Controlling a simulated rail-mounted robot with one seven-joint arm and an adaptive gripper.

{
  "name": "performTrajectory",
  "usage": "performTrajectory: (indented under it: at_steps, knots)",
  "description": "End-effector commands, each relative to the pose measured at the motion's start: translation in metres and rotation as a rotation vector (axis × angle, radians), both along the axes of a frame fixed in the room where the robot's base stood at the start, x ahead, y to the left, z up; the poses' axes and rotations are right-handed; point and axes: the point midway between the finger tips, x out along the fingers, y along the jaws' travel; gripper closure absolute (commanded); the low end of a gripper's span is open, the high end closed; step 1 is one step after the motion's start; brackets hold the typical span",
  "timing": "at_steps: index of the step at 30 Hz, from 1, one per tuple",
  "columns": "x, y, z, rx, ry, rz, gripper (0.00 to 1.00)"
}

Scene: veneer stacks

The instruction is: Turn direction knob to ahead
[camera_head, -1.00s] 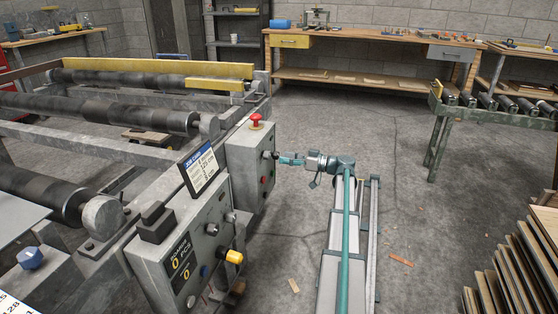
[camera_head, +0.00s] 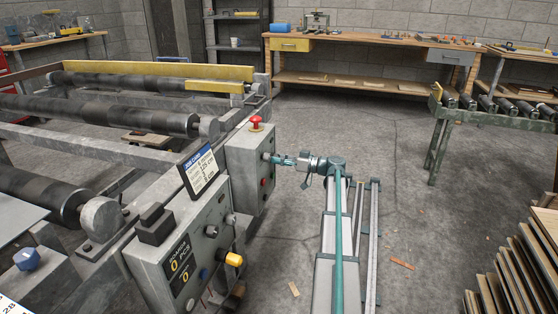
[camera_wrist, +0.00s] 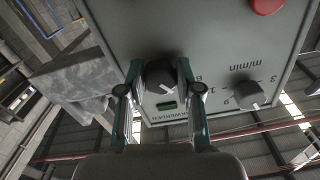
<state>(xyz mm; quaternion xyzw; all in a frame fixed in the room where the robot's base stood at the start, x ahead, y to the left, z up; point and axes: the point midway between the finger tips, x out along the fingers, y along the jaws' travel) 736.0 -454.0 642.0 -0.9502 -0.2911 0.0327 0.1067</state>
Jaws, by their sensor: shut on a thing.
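The direction knob (camera_wrist: 159,77) is a dark round knob with a pale pointer line, on the grey control box. In the wrist view it sits between the two fingers of my gripper (camera_wrist: 160,88), which is shut on it. The pointer line slants in that view; part of the label around the knob is hidden. In the head view my gripper (camera_head: 279,160) reaches the right face of the control box (camera_head: 245,160), and the knob itself is mostly hidden there.
A second knob (camera_wrist: 249,93) with a m/min scale and a red button (camera_wrist: 266,5) share the panel. A red mushroom button (camera_head: 255,122) tops the box.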

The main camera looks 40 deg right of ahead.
Motion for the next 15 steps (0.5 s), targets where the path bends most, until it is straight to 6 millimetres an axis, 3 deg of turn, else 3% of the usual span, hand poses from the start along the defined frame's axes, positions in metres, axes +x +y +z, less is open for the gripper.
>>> performTrajectory:
  at_steps: [15]
  knots:
    - [-0.0004, 0.0004, 0.0032, 0.106, 0.072, 0.000, 1.00]
